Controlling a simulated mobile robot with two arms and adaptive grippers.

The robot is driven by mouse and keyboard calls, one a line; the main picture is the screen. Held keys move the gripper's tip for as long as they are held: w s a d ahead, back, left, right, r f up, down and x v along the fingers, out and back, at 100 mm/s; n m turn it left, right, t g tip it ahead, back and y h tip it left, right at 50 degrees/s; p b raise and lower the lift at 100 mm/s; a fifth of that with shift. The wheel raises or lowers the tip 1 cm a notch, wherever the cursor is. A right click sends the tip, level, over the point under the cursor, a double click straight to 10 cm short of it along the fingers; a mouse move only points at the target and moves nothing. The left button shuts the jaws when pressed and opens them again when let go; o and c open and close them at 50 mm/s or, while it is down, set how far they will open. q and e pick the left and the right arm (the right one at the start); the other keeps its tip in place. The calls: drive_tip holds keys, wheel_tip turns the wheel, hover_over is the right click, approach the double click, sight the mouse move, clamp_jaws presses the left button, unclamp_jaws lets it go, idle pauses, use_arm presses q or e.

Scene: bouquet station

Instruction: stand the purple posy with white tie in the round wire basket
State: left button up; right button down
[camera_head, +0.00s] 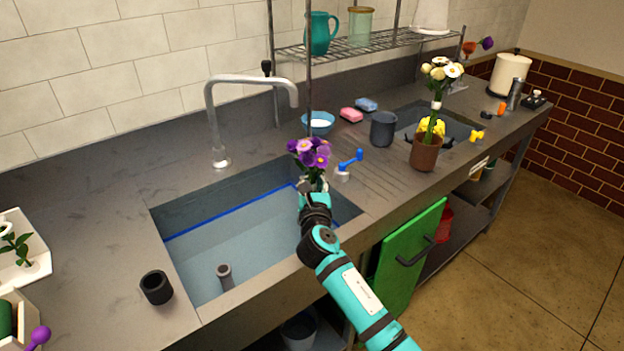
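The purple posy (311,154) stands upright near the middle of the head view, its purple blooms over a short stem. My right gripper (315,187) is at the stem just below the blooms and appears shut on it, over the right end of the filled sink. The gripper hides the lower stem, and a white tie cannot be made out clearly. I cannot make out a round wire basket in this view. My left gripper is not in view.
The sink (215,245) holds water. A black cup (156,287) stands front left. Shelf posts rise behind the posy.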

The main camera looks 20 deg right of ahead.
drive_tip(key=shift+f+b, duration=0.95)
drive_tip(key=shift+f, duration=0.5)
drive_tip(key=c, duration=1.8)
unclamp_jaws()
drive_tip(key=shift+r, duration=0.1)
drive_tip(key=o, duration=1.1)
drive_tip(key=shift+o, duration=0.2)
